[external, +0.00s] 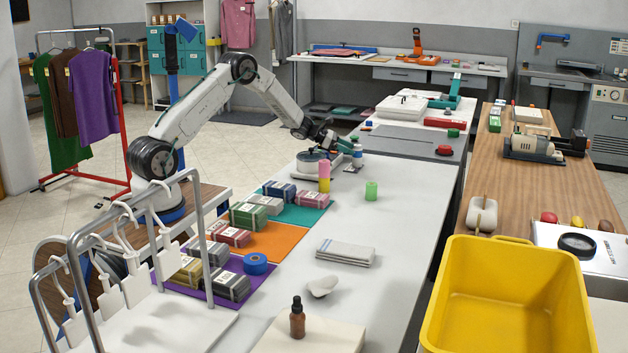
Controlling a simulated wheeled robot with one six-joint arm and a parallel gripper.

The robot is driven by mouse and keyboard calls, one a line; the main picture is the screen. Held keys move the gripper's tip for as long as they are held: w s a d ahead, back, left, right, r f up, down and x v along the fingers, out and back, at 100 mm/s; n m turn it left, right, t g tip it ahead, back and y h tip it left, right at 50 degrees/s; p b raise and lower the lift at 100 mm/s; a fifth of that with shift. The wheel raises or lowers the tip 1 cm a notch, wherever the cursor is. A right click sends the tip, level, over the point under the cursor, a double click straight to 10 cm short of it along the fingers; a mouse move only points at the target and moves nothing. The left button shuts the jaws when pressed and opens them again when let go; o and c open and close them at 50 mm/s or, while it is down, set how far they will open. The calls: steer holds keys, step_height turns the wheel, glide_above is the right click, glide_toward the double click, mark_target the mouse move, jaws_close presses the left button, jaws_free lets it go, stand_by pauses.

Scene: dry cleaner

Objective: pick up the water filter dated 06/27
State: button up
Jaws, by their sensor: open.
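My gripper (345,145) is at the end of my outstretched arm, over the far part of the long white table (335,220). It is open. A small white and blue-green bottle-like item (357,156) stands right at its fingertips; I cannot tell whether they touch. A pink and yellow cylinder (323,176) stands nearer, to the left, and a light green cylinder (371,190) stands to the right. No date is readable at this size, so I cannot tell which item is the water filter dated 06/27.
A round grey-white device (312,164) sits beside the gripper. Folded bundles lie on teal, orange and purple mats (265,240). A blue tape roll (255,263), folded cloth (345,253) and brown bottle (297,318) are nearer. A yellow bin (508,250) stands right.

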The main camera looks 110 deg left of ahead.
mark_target(361, 153)
steer(key=x, duration=0.6)
steer(key=shift+a, duration=0.3)
steer(key=c, duration=1.1)
